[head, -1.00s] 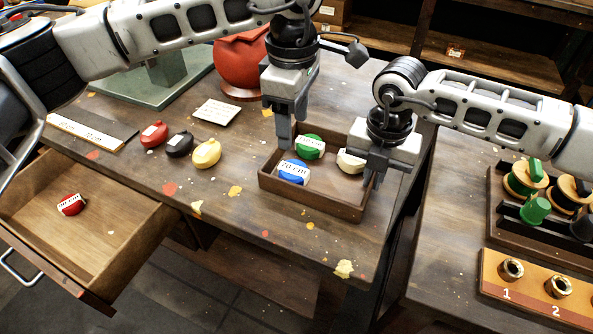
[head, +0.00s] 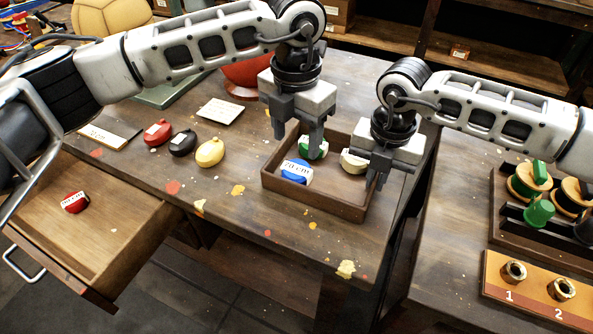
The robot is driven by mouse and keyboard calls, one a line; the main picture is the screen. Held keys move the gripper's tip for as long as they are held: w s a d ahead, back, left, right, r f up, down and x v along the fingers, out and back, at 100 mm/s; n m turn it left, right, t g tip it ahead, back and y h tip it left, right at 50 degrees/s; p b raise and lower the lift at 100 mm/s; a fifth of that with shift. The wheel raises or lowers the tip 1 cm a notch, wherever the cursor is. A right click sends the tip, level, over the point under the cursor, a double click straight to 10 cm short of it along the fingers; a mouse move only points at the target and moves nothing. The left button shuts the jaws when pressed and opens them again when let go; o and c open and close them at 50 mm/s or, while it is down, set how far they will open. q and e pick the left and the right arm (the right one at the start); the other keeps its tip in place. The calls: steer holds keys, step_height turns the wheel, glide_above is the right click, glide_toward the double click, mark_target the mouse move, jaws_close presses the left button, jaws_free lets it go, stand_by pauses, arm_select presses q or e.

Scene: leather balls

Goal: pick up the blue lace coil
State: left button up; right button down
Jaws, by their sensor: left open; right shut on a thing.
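The blue lace coil (head: 296,177), with a white length label on it, lies in the left part of a brown wooden tray (head: 318,203). A green coil (head: 320,150) and a white coil (head: 353,162) lie in the same tray. My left gripper (head: 309,153) is open, pointing down over the tray's back, just behind the blue coil and partly in front of the green one. My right gripper (head: 373,182) is at the tray's right side and appears shut on its wall, next to the white coil. Its exact contact is partly hidden.
Red (head: 157,132), black (head: 182,143) and yellow (head: 210,152) coils lie on the table left of the tray. An open drawer (head: 110,235) holds another red coil (head: 76,202). A rack with spools (head: 527,182) stands on the right.

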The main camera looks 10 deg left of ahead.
mark_target(297, 168)
arm_select(q)
steer(key=shift+f, duration=3.5)
steer(key=c, duration=0.6)
